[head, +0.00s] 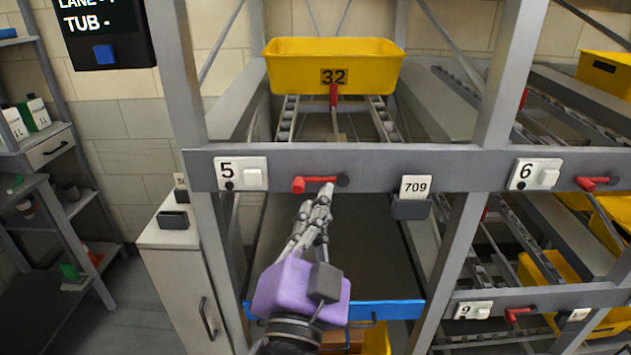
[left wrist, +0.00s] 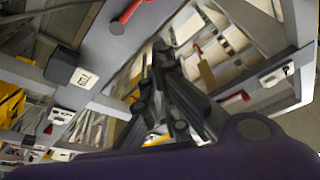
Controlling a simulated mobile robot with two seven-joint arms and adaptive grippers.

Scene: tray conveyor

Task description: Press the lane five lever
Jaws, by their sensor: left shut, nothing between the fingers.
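The lane five lever (head: 312,183) is a red handle on the grey crossbar, right of the white plate marked 5 (head: 241,173). It lies roughly level, pointing left from a dark pivot. My left gripper (head: 324,190), with a purple body, reaches up from below. It is shut and empty, with its fingertips at the lever's right part, near the pivot. I cannot tell whether they touch it. In the left wrist view the shut fingers (left wrist: 160,52) point upward in the picture, and a red lever shows at the top edge. My right gripper is not in view.
A yellow tub marked 32 (head: 333,66) sits on the rollers above lane five. A card holder with 709 (head: 411,207) hangs right of the lever. A blue-edged shelf (head: 390,311) lies below. Lane six has its own red lever (head: 598,183). Grey uprights flank the lane.

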